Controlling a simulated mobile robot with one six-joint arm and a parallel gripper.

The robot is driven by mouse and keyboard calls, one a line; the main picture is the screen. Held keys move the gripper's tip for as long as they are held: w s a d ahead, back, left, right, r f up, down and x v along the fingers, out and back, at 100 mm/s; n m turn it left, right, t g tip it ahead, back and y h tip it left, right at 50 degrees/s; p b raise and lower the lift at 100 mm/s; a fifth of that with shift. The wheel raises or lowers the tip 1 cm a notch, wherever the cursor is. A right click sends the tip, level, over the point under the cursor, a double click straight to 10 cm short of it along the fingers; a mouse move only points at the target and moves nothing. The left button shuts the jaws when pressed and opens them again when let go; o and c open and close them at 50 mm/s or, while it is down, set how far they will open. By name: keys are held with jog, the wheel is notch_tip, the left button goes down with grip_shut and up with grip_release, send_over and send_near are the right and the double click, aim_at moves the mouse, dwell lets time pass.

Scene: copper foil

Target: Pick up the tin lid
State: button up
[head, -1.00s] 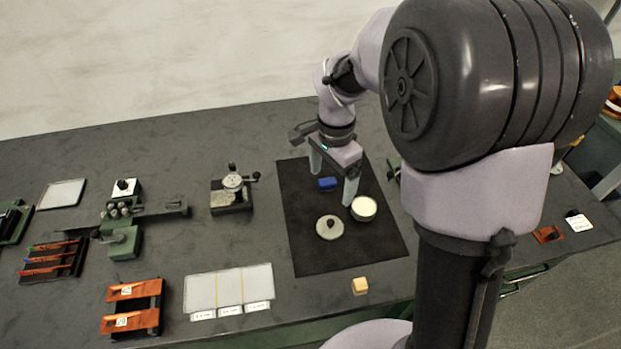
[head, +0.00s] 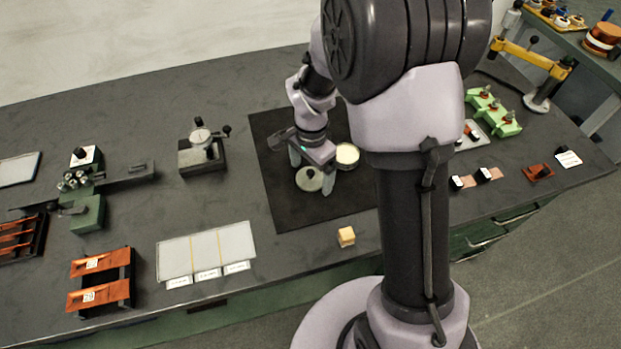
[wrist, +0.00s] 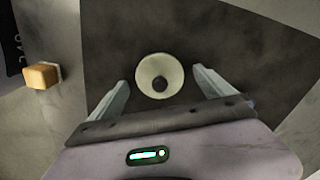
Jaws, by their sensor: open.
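The tin lid (head: 308,179) is a pale round disc with a dark knob at its centre, lying on the dark mat (head: 285,215). It also shows in the wrist view (wrist: 159,76), just beyond and between my fingertips. My gripper (head: 311,172) is open and empty, with its fingers on either side of the lid in the head view. In the wrist view my open gripper (wrist: 158,76) shows both fingers apart from the lid. The exact height of the fingertips over the mat is hard to tell.
A round tin with white contents (head: 347,154) stands close to the right of my gripper. A small yellow-tan block (head: 346,236) sits in front of the mat. A dial gauge stand (head: 201,148) is to the left. The mat's front part is bare.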

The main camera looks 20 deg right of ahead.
jog(key=c, duration=1.4)
jog(key=shift+r, duration=0.1)
